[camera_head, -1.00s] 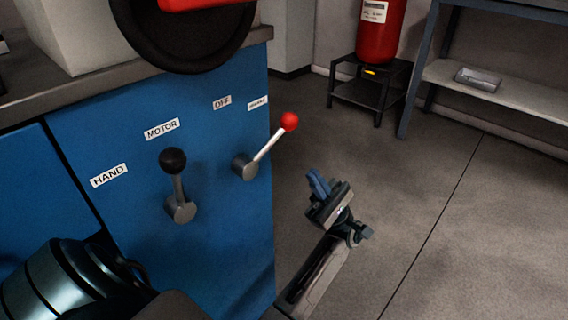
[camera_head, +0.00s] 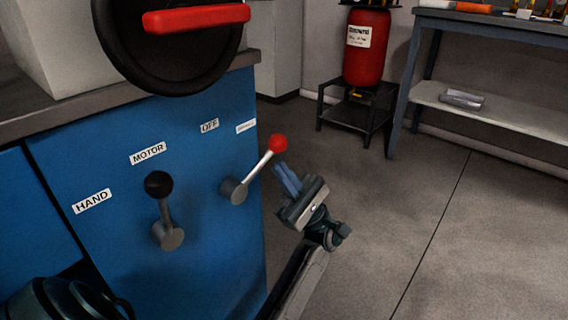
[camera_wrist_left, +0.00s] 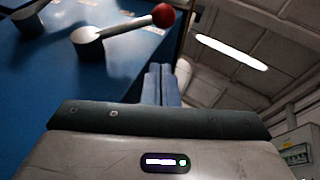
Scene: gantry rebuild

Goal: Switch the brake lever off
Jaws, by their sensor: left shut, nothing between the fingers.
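The brake lever, a white rod with a red knob (camera_head: 278,143), sticks out of a grey hub (camera_head: 234,190) on the blue panel (camera_head: 120,220). It tilts up and right, towards a small label (camera_head: 246,127) too blurred to read; the OFF label (camera_head: 209,126) is to its left. My left gripper (camera_head: 283,176) is shut and empty, its blue fingers just below and right of the red knob, apparently not gripping it. In the left wrist view the shut fingers (camera_wrist_left: 161,84) point towards the red knob (camera_wrist_left: 163,15), with a gap visible. My right gripper is not in view.
A black-knobbed lever (camera_head: 158,185) stands left of the brake lever, below the MOTOR (camera_head: 148,153) and HAND (camera_head: 92,201) labels. A black wheel with a red handle (camera_head: 196,17) overhangs the panel. Floor right of the panel is clear, before a red cylinder (camera_head: 367,50) and a bench.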

